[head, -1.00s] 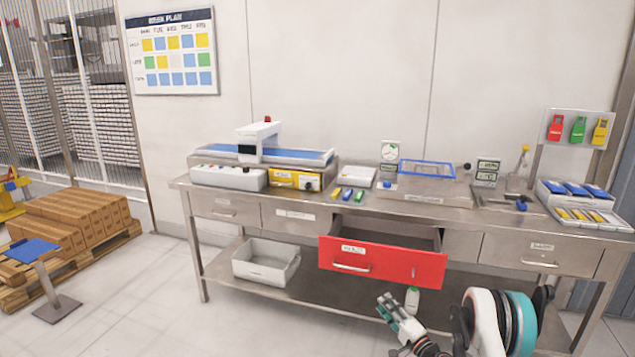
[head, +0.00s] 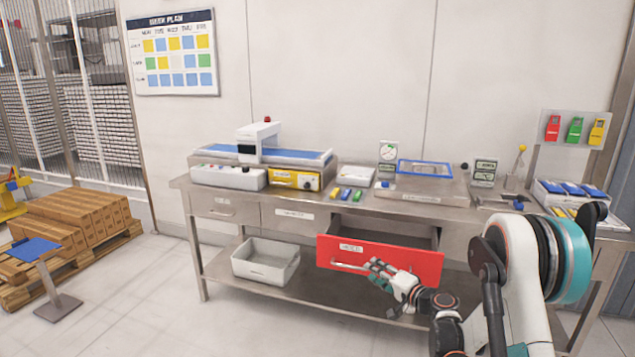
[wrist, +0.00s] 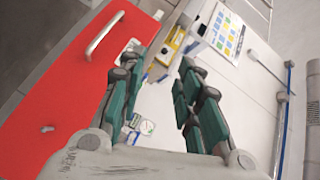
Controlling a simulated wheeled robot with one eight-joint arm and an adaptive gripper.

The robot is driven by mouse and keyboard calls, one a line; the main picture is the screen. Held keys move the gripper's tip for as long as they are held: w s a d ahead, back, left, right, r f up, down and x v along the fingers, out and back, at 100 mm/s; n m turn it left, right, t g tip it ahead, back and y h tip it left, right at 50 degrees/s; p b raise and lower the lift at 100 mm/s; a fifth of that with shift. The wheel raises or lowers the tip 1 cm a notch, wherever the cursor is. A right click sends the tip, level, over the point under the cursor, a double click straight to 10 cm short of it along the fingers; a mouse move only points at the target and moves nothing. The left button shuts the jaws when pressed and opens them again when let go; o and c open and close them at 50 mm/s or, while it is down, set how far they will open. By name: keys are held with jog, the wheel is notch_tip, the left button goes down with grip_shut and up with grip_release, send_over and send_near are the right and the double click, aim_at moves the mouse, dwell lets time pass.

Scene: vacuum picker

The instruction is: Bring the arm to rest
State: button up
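My gripper (head: 375,275) is in front of the open red drawer, near its front face in the head view. In the wrist view my gripper (wrist: 160,75) has its two teal fingers spread apart, with nothing between them. The red drawer (head: 405,262) is pulled out below the metal workbench. Its red front also fills the left of the wrist view (wrist: 60,100), with a metal handle. Whether the fingers touch the drawer front cannot be told. My arm's white and teal links cover the right end of the bench.
The metal workbench (head: 345,207) carries a conveyor unit (head: 262,152), a blue-framed tray (head: 425,168) and small coloured blocks. A grey bin (head: 265,263) stands on its lower shelf. A pallet of cartons (head: 75,225) and a blue-topped stand (head: 33,250) are at left. Floor at front left is clear.

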jog(key=s+a+r+n+g+h, duration=0.2)
jog(key=s+r, duration=0.6)
jog(key=s, duration=0.1)
jog(key=s+a+r+n+g+h, duration=0.1)
jog(key=s+a+r+n+g, duration=0.15)
jog(key=s+r, duration=0.65)
jog(key=s+d+f+n+g+h, duration=0.1)
jog(key=s+d+h, duration=0.2)
jog(key=s, duration=1.1)
jog(key=s+d+n+g+h, duration=0.1)
jog(key=s+d+n+h, duration=0.1)
jog(key=s, duration=1.3)
jog(key=shift+s+d+f+h, duration=0.2)
jog(key=shift+d+f+h, duration=0.15)
jog(key=shift+d+h, duration=0.15)
